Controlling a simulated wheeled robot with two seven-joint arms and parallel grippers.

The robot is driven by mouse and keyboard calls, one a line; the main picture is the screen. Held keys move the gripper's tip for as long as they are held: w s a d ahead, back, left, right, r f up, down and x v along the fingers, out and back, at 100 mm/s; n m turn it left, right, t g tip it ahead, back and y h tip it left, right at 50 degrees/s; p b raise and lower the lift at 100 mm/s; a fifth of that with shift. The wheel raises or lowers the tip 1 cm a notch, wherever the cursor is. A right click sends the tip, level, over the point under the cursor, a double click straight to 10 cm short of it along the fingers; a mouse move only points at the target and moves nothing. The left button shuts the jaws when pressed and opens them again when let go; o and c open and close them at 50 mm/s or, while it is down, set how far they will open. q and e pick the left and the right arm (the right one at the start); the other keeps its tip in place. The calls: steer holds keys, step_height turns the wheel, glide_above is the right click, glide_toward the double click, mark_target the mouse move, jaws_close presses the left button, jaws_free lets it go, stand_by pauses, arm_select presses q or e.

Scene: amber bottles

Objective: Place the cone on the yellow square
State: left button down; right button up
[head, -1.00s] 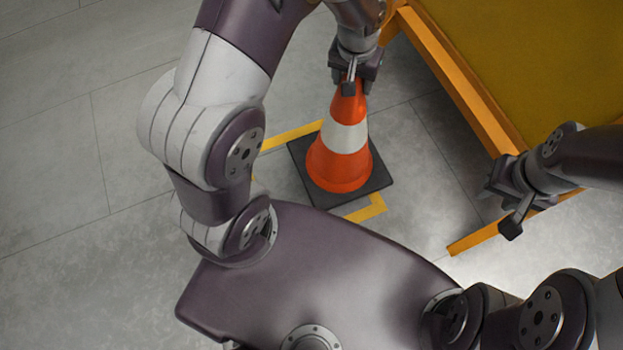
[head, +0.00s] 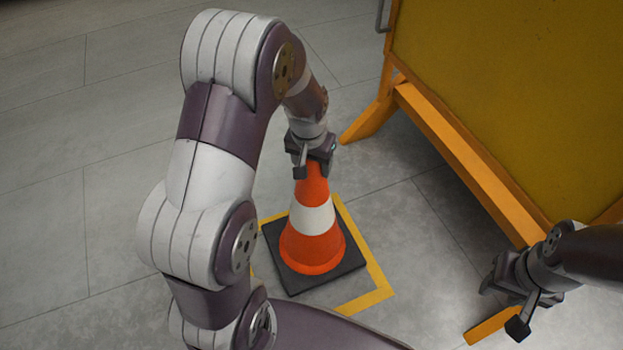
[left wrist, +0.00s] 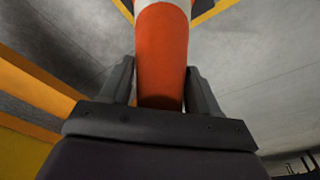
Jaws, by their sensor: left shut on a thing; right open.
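The orange cone (head: 312,252) with a white band and a dark square base stands upright at the middle of the head view. The yellow square (head: 378,275) is an outline on the floor around the base. Its right side and near corner show clearly; the base hides part of the left side. I cannot tell whether the base touches the floor. My left gripper (head: 309,168) is shut on the cone's tip. In the left wrist view the cone (left wrist: 162,60) sits between both fingers. My right gripper (head: 508,302) is open and empty, right of the square.
A large yellow panel (head: 510,90) with an orange wooden frame (head: 460,150) stands at the right, its foot behind the cone. My right gripper is close to the frame's near end. The grey floor (head: 90,150) at the left is clear.

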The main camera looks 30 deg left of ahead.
arm_select(q)
step_height(320, 180, down, 4)
steer(key=b, duration=0.3)
steer(key=shift+a+f, duration=0.1)
steer(key=shift+f, duration=0.05)
steer(key=shift+r, duration=0.25)
steer(key=shift+f, duration=0.15)
steer(key=shift+c, duration=1.2)
jaws_free()
